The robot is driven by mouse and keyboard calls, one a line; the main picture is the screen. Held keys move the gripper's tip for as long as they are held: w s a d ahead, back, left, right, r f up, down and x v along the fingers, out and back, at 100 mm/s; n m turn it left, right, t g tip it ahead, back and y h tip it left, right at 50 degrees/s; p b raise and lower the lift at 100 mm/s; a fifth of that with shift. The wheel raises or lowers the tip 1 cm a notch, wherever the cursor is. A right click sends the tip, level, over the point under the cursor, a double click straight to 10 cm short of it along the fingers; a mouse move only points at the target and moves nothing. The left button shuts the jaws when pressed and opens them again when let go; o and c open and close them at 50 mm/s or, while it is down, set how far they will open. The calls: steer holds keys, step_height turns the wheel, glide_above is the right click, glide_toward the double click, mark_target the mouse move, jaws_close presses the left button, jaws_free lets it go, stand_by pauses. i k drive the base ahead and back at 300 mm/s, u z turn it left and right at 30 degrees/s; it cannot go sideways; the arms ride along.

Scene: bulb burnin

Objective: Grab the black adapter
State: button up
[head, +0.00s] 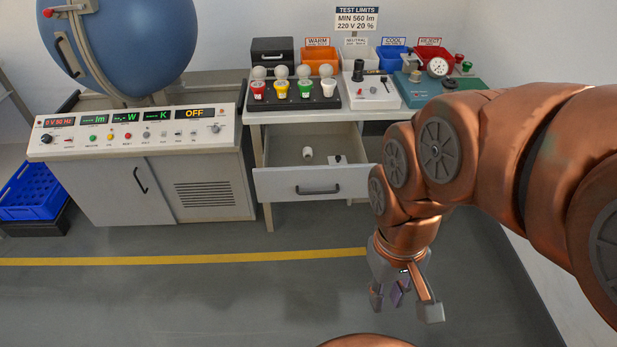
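An open drawer (310,184) under the bench holds a white cylindrical piece (307,154) and a small dark piece (338,159). The dark piece sits near the drawer's front wall and may be the black adapter; it is too small to tell. Another black round part (358,70) stands on a white box on the bench; I cannot tell whether it is an adapter. My gripper (403,303) hangs pointing down over the floor, in front and to the right of the drawer. Its fingers are spread, with nothing between them.
The bench top (292,117) carries a rack of bulbs (293,103) in coloured sockets, bins and a teal gauge fixture (437,88). A control console (135,137) with a blue sphere (130,45) stands left. A blue crate (32,190) is far left. The floor ahead is clear.

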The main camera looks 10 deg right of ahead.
mark_target(359, 64)
steer(key=z, duration=0.25)
steer(key=i, duration=1.75)
steer(key=u, duration=0.4)
